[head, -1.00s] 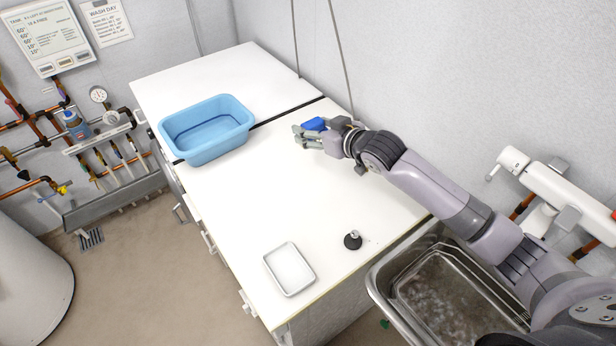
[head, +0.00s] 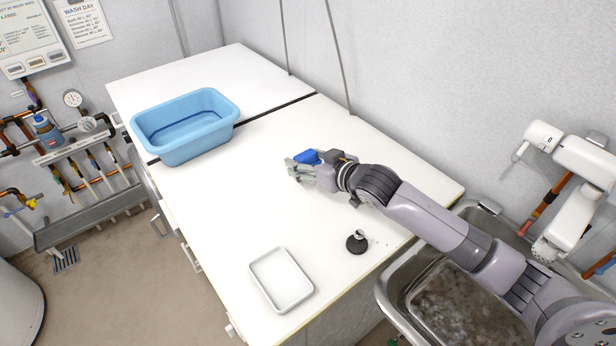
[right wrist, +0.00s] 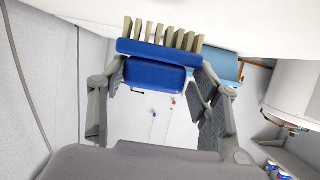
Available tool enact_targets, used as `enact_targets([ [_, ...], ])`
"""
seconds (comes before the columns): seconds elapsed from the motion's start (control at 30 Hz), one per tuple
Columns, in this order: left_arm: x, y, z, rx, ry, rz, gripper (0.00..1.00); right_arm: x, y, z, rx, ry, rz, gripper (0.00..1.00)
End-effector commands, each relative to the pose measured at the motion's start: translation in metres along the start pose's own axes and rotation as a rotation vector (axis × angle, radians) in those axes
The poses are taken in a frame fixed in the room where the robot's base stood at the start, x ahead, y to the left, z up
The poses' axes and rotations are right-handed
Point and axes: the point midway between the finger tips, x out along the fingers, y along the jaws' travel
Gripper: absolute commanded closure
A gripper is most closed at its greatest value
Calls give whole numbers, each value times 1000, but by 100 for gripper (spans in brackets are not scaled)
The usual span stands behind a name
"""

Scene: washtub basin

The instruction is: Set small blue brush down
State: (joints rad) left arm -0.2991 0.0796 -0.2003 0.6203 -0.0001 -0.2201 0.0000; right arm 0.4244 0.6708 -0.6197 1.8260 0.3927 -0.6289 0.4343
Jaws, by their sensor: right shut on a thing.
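The small blue brush (head: 306,157) is in my right gripper (head: 303,168), above the white counter toward its back edge. In the right wrist view the brush (right wrist: 155,76) has a blue body and a row of beige bristle tufts, which face the white counter surface at the top of that picture. The fingers of my right gripper (right wrist: 158,95) stand on both sides of the blue body. Whether the bristles touch the counter I cannot tell. My left gripper is not in view.
A blue washtub (head: 186,127) stands at the left of the counter (head: 215,215). A white tray (head: 281,280) and a small black stopper-like object (head: 356,242) lie near the front. A metal sink (head: 392,290) is at the right. The counter between tub and tray is clear.

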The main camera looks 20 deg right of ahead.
Motion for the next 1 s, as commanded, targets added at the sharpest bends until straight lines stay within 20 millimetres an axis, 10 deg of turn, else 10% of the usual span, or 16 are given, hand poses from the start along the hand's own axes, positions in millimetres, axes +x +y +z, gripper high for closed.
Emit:
enact_targets([
  [0.23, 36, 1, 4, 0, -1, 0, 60, 10, -4, 34, -2, 1, -3, 73],
  [0.7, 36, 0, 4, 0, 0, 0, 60, 11, -5, 38, -1, 0, -4, 73],
  [0.73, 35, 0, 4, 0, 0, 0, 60, 11, -5, 38, -1, -1, -3, 40],
  [1.0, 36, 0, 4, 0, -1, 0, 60, 11, -5, 37, -2, -1, -3, 22],
])
